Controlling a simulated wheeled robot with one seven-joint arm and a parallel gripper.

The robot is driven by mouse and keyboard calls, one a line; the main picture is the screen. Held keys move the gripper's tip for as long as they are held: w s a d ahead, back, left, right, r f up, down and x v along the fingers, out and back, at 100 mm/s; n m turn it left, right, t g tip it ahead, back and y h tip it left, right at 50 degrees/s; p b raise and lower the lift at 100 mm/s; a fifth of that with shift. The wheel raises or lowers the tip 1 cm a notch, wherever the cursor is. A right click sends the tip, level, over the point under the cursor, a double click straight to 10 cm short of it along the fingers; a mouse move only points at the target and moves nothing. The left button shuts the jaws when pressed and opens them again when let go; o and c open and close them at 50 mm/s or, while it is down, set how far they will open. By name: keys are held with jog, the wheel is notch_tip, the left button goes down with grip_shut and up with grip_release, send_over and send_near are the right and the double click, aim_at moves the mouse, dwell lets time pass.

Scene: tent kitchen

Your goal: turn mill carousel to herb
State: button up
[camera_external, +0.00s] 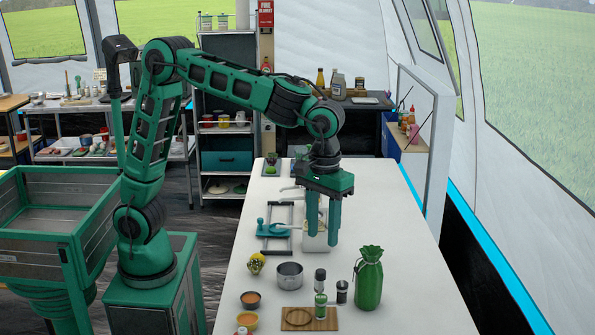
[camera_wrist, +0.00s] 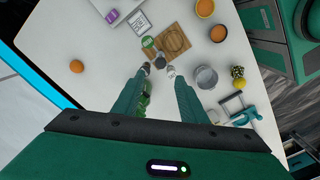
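A cluster of small mills stands by a wooden board (camera_external: 325,325) at the front of the white table. It includes a black-topped mill (camera_external: 320,276), a dark mill (camera_external: 342,292) and a green mill (camera_external: 320,304); I cannot tell which is herb or how they are joined. In the wrist view the green top (camera_wrist: 148,41) is beside the board (camera_wrist: 172,42), with other mills (camera_wrist: 160,61) nearer the fingertips. My gripper (camera_external: 322,238) points down over the table, behind the mills and above them. Its two fingers are apart with nothing held; they also show in the wrist view (camera_wrist: 160,76).
A green tied bag (camera_external: 368,280) stands right of the mills, partly hidden by a finger in the wrist view. A metal pot (camera_external: 290,276), a yellow patterned object (camera_external: 256,263) and small bowls (camera_external: 250,300) stand to the left.

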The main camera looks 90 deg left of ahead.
aim_at(322, 271)
notch_tip(322, 271, down, 10)
jog(key=shift+f, duration=0.2)
jog(key=shift+c, duration=0.4)
grip_shut()
